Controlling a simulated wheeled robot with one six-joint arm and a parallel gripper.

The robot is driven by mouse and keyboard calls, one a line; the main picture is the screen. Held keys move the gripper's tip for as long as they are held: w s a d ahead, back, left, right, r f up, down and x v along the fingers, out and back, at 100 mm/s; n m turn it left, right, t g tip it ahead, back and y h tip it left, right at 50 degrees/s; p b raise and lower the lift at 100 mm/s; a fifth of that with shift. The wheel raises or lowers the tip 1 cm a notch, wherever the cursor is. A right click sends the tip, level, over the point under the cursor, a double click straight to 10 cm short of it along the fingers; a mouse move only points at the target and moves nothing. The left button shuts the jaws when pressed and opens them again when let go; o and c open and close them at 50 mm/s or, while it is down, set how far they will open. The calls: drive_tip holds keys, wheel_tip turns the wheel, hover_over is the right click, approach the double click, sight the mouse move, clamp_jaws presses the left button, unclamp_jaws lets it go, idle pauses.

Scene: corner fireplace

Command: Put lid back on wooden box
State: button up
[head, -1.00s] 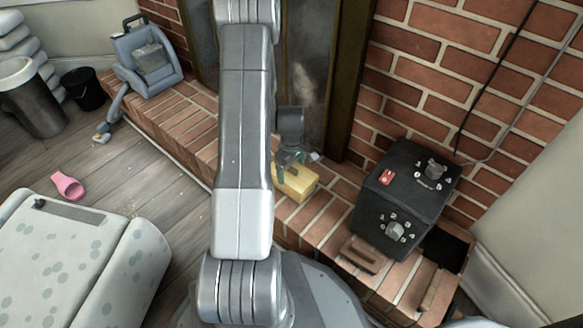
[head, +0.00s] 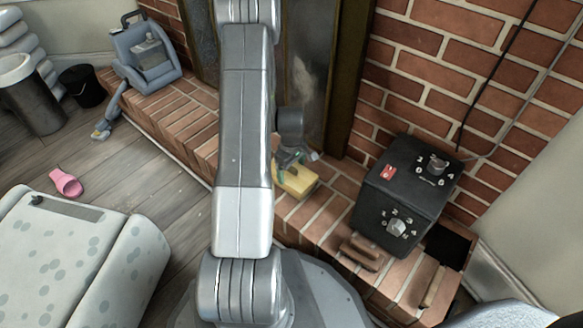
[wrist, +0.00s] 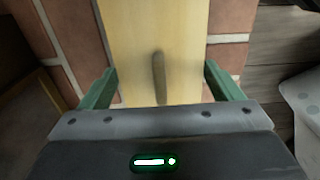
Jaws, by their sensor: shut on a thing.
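A pale yellow wooden piece (head: 298,181) rests on or just above the brick ledge, partly hidden behind my arm. In the wrist view its flat top (wrist: 178,35) runs up the frame between my fingers, with a dark oblong groove or grip in its middle. It looks like the lid; I cannot tell whether the box is under it. My gripper (head: 291,160) is above it with green fingers. In the wrist view my gripper (wrist: 163,92) has its fingers apart, one at each side of the wooden piece, shut on it.
A black box with dials (head: 408,190) stands right on the brick ledge (head: 190,125). Brown pieces (head: 362,252) lie before it. A blue-grey machine (head: 147,50) and black bucket (head: 82,86) are at left. A pink slipper (head: 66,183) lies on the floor near a spotted white seat (head: 70,265).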

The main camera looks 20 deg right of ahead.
drive_tip(key=o, duration=0.8)
wheel_tip(320, 180, up, 14)
drive_tip(key=p, duration=0.5)
drive_tip(key=shift+f, duration=0.15)
drive_tip(key=shift+f, duration=0.1)
wheel_tip(320, 180, down, 14)
drive_tip(key=b, duration=0.5)
drive_tip(key=shift+r, duration=0.25)
drive_tip(key=shift+r, duration=0.1)
